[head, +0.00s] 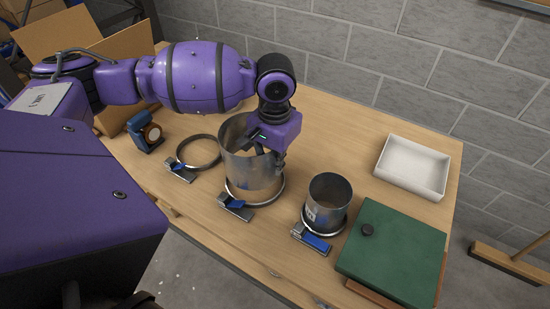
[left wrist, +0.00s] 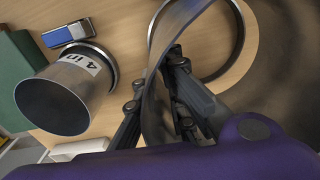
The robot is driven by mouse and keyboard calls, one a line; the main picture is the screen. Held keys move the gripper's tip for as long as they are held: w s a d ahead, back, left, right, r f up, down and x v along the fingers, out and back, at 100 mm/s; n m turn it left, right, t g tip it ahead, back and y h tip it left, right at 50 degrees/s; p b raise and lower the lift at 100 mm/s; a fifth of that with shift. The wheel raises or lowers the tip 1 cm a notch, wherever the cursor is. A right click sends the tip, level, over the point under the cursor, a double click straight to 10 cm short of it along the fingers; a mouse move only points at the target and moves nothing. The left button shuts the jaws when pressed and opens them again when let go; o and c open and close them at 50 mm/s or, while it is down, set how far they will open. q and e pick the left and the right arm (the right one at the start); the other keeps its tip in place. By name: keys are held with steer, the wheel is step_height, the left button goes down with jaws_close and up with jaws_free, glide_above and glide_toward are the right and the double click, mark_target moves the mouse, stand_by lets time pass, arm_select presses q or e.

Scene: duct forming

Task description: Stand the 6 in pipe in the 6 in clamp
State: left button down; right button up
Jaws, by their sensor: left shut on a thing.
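The large grey metal pipe (head: 240,172), the widest here, is upright at the middle clamp (head: 236,207). The clamp's ring shows around its lower end. I cannot tell whether the pipe rests on the table or hangs slightly above it. My left gripper (head: 267,152) is shut on the pipe's rim on its right side. In the left wrist view the fingers (left wrist: 155,112) straddle the thin pipe wall (left wrist: 153,100), and part of a clamp ring (left wrist: 240,60) shows. No size label on this pipe is visible. My right gripper is out of view.
A smaller pipe (head: 328,198), labelled 4 in in the left wrist view (left wrist: 68,92), stands in the right clamp (head: 311,240). An empty clamp ring (head: 183,151) lies left. A blue tool (head: 145,132), a white tray (head: 413,168) and a green box (head: 390,252) are also on the table.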

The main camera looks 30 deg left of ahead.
arm_select(q)
step_height(320, 180, down, 4)
steer(key=shift+r+b, duration=0.25)
steer(key=shift+b, duration=0.55)
steer(key=shift+f, duration=0.9)
steer(key=shift+w+f, duration=0.1)
steer(key=shift+f, duration=0.65)
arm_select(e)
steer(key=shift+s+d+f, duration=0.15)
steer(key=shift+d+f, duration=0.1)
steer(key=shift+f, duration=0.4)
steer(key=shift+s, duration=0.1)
arm_select(q)
steer(key=c, duration=1.7)
jaws_free()
steer(key=shift+c, duration=0.2)
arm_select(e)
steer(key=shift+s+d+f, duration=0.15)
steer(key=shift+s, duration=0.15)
